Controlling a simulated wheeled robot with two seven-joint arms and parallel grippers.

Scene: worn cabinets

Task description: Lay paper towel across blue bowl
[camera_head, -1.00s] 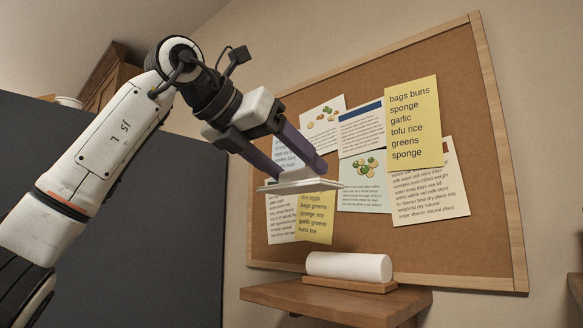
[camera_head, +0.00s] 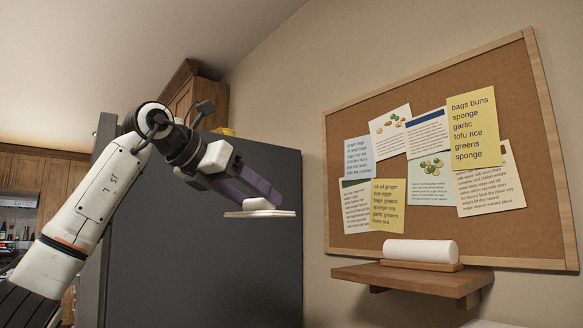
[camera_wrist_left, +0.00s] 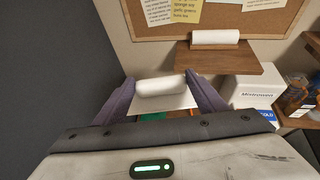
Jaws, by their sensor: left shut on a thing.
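My left gripper (camera_head: 266,198) has purple fingers and is shut on a white paper towel (camera_head: 258,213), a flat sheet with a rounded white roll-like part on top. The towel is held in the air, roughly level, in front of the dark grey fridge. In the left wrist view the paper towel (camera_wrist_left: 161,86) lies between both fingertips. The blue bowl is not seen in any view. My right gripper is not in view.
A white roll (camera_head: 420,250) lies on a wooden holder on a wall shelf (camera_head: 410,279). A corkboard (camera_head: 345,115) with notes hangs above. The dark fridge (camera_head: 255,260) stands behind my arm. A white box (camera_wrist_left: 250,95) and jars (camera_wrist_left: 292,95) stand at right in the wrist view.

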